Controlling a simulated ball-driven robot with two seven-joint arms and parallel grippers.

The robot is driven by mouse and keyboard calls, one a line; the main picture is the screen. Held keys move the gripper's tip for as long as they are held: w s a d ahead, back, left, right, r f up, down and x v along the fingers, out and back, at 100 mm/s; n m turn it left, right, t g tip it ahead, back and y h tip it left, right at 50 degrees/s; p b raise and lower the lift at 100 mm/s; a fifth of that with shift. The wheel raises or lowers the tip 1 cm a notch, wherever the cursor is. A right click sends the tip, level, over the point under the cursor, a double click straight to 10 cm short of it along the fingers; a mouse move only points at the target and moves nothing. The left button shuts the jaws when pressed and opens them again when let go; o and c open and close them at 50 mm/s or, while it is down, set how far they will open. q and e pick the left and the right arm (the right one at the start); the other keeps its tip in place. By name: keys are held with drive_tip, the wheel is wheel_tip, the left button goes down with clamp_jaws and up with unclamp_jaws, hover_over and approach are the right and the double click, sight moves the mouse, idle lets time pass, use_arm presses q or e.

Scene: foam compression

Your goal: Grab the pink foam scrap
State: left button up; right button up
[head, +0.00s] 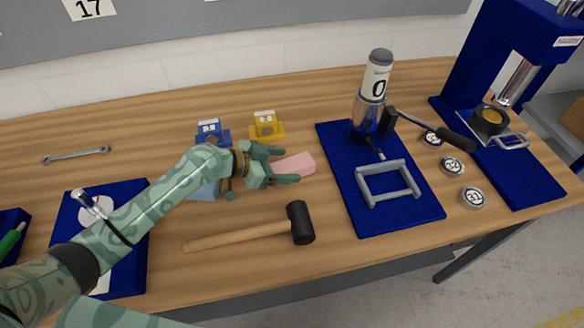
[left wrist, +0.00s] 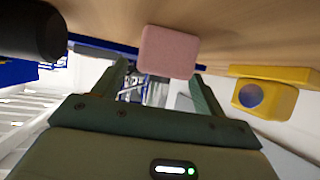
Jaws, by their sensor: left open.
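The pink foam scrap (head: 296,164) lies on the wooden table, a small flat pale-pink block. My left gripper (head: 284,166) reaches in from the left and is open, its fingertips close to the scrap's left end. In the left wrist view the scrap (left wrist: 168,51) shows ahead of the open fingers (left wrist: 160,88), nearer the right finger. I cannot tell whether a finger touches it. My right gripper is not in view.
A black-headed mallet (head: 300,223) lies in front of the scrap. Yellow (head: 266,125) and blue (head: 208,132) blocks stand behind it. A blue board (head: 400,217) with a grey frame (head: 388,183) and a cylinder device (head: 370,95) is to the right. A blue press (head: 520,50) stands far right.

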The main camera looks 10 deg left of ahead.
sight(289, 165)
use_arm(q)
drive_tip(key=x, duration=0.3)
drive_tip(key=c, duration=1)
drive_tip(key=shift+c, duration=0.2)
